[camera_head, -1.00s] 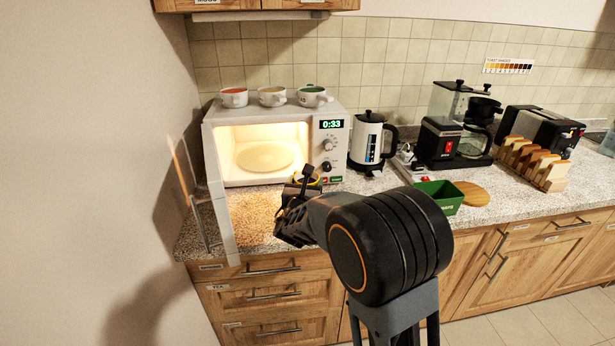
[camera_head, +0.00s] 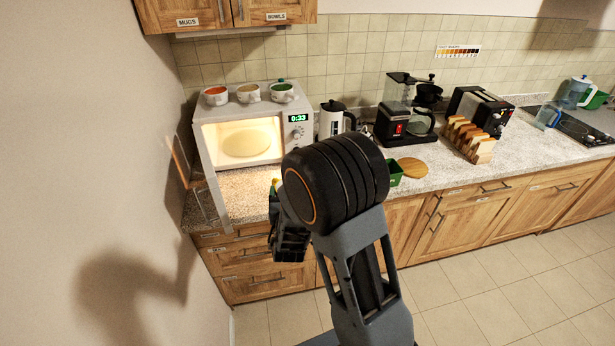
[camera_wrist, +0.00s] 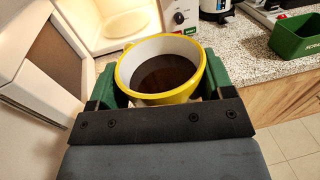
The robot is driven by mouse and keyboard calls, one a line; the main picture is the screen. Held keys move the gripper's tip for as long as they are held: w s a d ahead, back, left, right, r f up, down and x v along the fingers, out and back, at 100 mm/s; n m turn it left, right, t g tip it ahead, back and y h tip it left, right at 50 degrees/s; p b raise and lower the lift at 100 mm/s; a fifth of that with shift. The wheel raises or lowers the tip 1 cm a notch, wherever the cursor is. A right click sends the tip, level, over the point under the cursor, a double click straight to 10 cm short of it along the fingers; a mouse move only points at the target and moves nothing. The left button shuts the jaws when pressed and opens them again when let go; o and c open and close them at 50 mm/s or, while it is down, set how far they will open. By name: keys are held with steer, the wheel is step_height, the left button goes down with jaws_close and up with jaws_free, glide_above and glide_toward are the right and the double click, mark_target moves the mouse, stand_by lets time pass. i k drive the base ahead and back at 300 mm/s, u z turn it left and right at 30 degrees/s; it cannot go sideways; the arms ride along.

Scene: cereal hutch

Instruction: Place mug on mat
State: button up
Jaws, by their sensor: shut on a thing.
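A yellow mug (camera_wrist: 165,97) with a white inside holds a dark liquid in the wrist view. Its rim looks close to level. My gripper (camera_wrist: 160,78) is shut on it, with a green finger on either side. In the head view only a small yellow part of the mug (camera_head: 276,182) shows; my arm hides the rest. A round tan mat (camera_head: 413,168) lies bare on the counter to the right, apart from the mug.
The lit microwave (camera_head: 245,140) stands open and carries several cups. A green box (camera_head: 396,173), kettle (camera_head: 331,122), coffee maker (camera_head: 394,112) and toast rack (camera_head: 470,138) stand on the counter (camera_head: 440,180). The microwave door (camera_head: 213,180) juts forward at left.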

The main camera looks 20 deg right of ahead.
mark_target(409, 164)
steer(key=z, duration=2.8)
steer(key=i, duration=3.05)
steer(key=u, duration=2.95)
